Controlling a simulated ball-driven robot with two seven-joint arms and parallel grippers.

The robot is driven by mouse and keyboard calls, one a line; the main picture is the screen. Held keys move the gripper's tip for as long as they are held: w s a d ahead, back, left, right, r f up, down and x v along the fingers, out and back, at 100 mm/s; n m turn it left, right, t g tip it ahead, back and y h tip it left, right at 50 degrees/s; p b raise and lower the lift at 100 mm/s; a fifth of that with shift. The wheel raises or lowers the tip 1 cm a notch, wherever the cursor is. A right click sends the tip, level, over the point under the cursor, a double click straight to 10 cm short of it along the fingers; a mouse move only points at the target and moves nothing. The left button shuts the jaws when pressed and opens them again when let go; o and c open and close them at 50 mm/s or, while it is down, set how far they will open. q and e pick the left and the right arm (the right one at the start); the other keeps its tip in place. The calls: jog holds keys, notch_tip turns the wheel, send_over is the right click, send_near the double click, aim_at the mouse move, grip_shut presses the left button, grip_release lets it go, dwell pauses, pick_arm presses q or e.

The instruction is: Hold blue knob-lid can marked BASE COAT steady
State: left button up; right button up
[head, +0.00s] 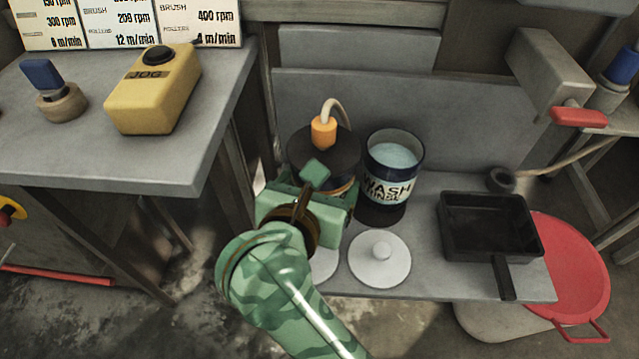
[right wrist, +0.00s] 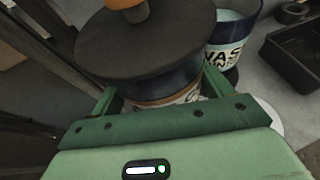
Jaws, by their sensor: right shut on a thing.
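A dark blue can (head: 337,183) with a pale label stands on the low grey bench in the head view; its label is too hidden to read. A wide black cover (head: 345,150) with an orange fitting (head: 323,131) and a pale hose sits on top. In the right wrist view the can (right wrist: 160,92) rises between my right gripper's fingers, under the black cover (right wrist: 145,45). My right gripper (head: 318,178) is shut on the can's body, one green finger at each side. My left gripper is not in view.
An open can marked WASH RINSE (head: 388,187) stands close right. A white knobbed lid (head: 379,262) lies in front. Right are a black square tray (head: 488,225) and a red round lid (head: 575,265). A yellow JOG box (head: 150,95) sits on the left table.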

jog(key=shift+w+f, duration=1.7)
jog(key=shift+w, duration=0.3)
jog(key=shift+f, duration=0.15)
dwell(0.5)
